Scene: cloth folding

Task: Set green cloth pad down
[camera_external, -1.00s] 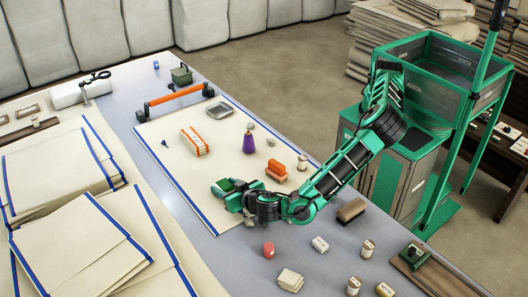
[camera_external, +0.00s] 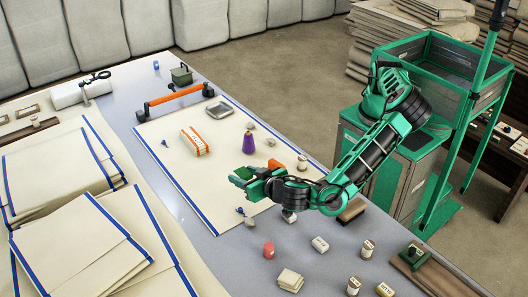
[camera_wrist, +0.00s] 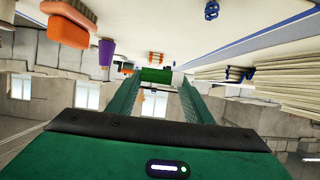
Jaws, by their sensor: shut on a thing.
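My gripper (camera_external: 243,176) is over the near part of the cream cloth sheet with the blue border (camera_external: 215,215). It is shut on the green pad (camera_wrist: 156,75), which sits between the far ends of the two fingers in the wrist view. A white part shows just beside the pad there. In the external view the pad is small and hard to tell from the green fingers. The pad appears held above the sheet.
A purple cone-shaped thing (camera_external: 249,143), an orange block (camera_external: 275,165) and an orange-striped packet (camera_external: 193,141) stand on the sheet. A small blue thing (camera_external: 240,210) lies near its front edge. An orange-barred frame (camera_external: 175,96) crosses the far end.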

